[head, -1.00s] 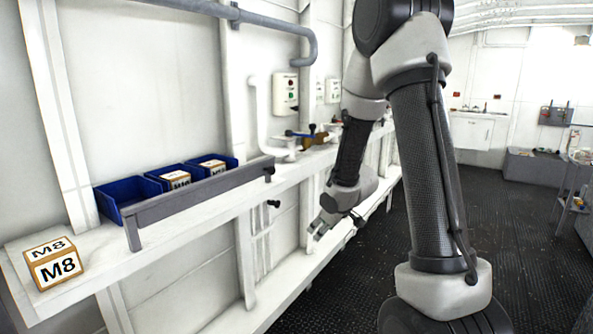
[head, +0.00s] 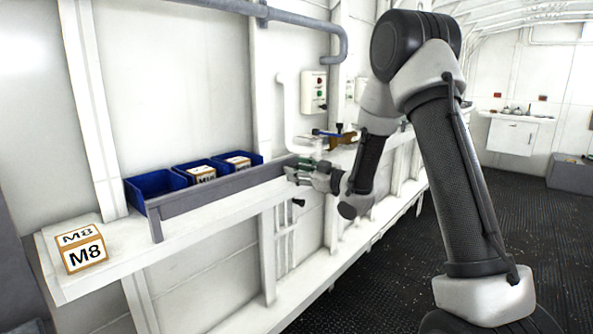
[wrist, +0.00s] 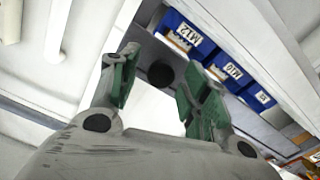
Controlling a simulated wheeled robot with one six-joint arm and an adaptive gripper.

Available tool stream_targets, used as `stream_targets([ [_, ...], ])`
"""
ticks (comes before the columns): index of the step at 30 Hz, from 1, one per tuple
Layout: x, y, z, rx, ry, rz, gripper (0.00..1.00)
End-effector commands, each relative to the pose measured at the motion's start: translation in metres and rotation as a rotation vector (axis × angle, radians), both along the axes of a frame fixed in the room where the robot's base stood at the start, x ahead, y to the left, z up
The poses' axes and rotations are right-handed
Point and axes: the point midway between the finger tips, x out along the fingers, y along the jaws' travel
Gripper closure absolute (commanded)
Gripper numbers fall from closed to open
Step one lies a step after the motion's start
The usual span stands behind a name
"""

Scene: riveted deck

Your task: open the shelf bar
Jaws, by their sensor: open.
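The shelf bar (head: 225,190) is a long grey rail along the front of the shelf, in front of the blue bins. My gripper (head: 293,172) is at the bar's right end in the head view, and it hides that end. In the wrist view my gripper (wrist: 158,88) is open, with green pads on both fingers. A round dark knob (wrist: 160,74) shows beyond the gap between the fingertips, apart from both pads. The grey bar (wrist: 240,115) runs from near the knob toward the lower right there. I cannot tell how far the knob is from the fingers.
Blue bins (head: 155,184) with labelled boxes stand behind the bar. An M8 box (head: 82,248) sits at the shelf's near left end. The dark floor (head: 375,270) beside the shelf is clear.

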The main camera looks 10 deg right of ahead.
Motion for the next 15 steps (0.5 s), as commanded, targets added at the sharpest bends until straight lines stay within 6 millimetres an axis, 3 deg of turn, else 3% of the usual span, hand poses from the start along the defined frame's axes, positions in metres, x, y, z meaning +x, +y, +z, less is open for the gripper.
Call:
stream_targets([
  [11, 0.0095, 0.0068, -0.0002, 0.0, 0.002, -0.001, 0.53],
  [12, 0.0094, 0.0068, -0.0002, 0.0, 0.002, -0.001, 0.55],
  [15, 0.0093, 0.0067, -0.0002, 0.0, 0.002, -0.001, 0.73],
])
